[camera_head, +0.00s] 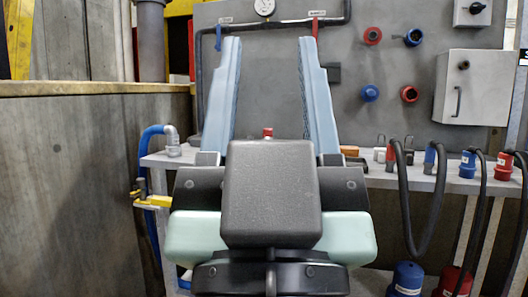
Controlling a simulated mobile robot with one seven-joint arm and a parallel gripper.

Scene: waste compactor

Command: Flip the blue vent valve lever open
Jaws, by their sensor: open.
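The blue vent valve lever (218,38) is on the dark pipe at the top of the grey panel, under a small white label too small to read. It appears to point downward. My gripper (269,43) fills the middle of the view with its two long light-blue fingers wide apart and nothing seen held between them. The left fingertip appears just right of the blue lever in the picture; I cannot tell the gap in depth. A red lever (315,28) hangs from the same pipe, just above the right fingertip.
A gauge (264,7) sits above the pipe. Red and blue round fittings (370,93) and a grey box (475,87) are on the panel's right. A shelf below (398,178) carries connectors and black hoses. A blue hose (150,150) is at left.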

